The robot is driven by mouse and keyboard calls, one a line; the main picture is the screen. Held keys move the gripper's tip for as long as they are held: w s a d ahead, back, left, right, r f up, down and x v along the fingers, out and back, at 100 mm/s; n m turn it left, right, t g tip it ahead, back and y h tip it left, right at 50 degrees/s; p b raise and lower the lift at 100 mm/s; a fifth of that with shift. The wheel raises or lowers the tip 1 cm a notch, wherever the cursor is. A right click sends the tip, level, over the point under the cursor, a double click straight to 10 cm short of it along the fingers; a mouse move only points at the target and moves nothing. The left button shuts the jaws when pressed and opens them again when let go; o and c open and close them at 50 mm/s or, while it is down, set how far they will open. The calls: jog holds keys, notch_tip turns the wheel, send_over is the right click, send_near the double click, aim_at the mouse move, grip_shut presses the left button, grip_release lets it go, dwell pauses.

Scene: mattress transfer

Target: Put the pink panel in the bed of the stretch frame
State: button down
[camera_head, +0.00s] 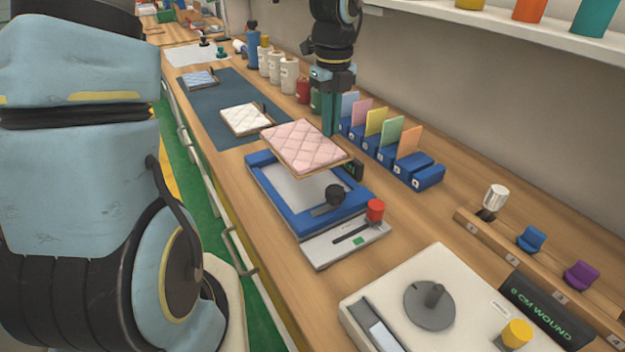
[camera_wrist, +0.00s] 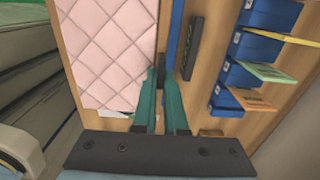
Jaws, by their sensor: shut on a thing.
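The pink panel (camera_head: 302,144) is a quilted slab on a thin tan base, roughly level and raised over the back end of the stretch frame (camera_head: 263,193). It also shows in the wrist view (camera_wrist: 108,48). The frame has a blue border and a pale grey bed (camera_head: 292,186); the panel hides its far part. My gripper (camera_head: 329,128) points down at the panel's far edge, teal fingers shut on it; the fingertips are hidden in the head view. In the wrist view my gripper (camera_wrist: 163,82) is at the panel's right edge.
A white quilted panel (camera_head: 246,119) and a blue one (camera_head: 198,79) lie on the dark mat (camera_head: 224,88). Blue holders with coloured cards (camera_head: 385,137) stand along the wall side. A black knob (camera_head: 335,194) and red knob (camera_head: 375,209) are at the frame's near end.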

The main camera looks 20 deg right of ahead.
notch_tip(320, 180, down, 9)
jog(key=shift+r+p, duration=0.1)
jog(key=shift+p, duration=0.4)
jog(key=c, duration=1)
grip_release()
